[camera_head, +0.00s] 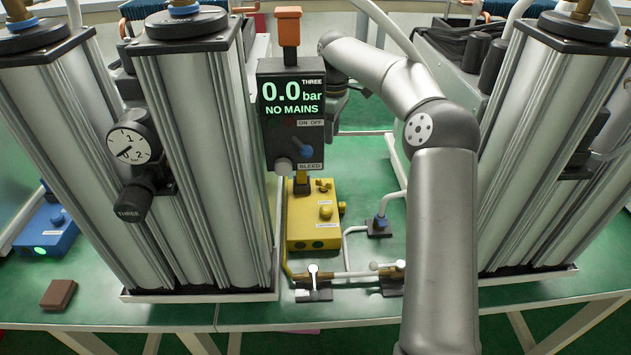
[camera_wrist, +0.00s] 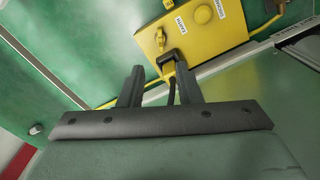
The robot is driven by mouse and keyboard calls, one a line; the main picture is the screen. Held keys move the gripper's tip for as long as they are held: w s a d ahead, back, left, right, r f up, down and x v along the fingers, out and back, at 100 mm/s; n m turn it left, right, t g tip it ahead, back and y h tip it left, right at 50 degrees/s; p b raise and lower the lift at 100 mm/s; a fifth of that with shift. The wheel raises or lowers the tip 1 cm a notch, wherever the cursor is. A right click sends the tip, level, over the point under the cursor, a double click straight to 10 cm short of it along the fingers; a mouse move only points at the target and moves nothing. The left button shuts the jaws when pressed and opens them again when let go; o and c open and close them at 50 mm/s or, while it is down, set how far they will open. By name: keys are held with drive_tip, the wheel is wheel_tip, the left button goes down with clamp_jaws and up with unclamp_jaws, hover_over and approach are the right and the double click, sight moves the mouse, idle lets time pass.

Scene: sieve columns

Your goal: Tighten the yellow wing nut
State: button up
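The yellow box (camera_head: 313,235) stands on the green bench beneath the hanging display panel. A small yellow wing-shaped part (camera_head: 323,185), which looks like the wing nut, sits on its top; it also shows in the wrist view (camera_wrist: 160,40). A round yellow knob (camera_head: 325,211) is nearer the front of the box top. My gripper (camera_wrist: 160,66) is open, its two fingers apart and pointing toward the box. A yellow-and-black plug (camera_wrist: 170,66) with a dark cable shows between the fingers, with no clear contact. In the head view the panel hides the fingers.
The display panel (camera_head: 293,115) reads 0.0 bar, NO MAINS. Tall metal columns (camera_head: 205,150) flank the box, with more columns (camera_head: 540,160) at right. Pipework with valves (camera_head: 314,277) runs along the bench front. A blue box (camera_head: 47,230) and brown block (camera_head: 58,294) lie at left.

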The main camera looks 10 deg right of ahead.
sight(331, 183)
wheel_tip(331, 183, down, 17)
drive_tip(key=shift+d+f, duration=0.1)
idle(0.3)
clamp_jaws()
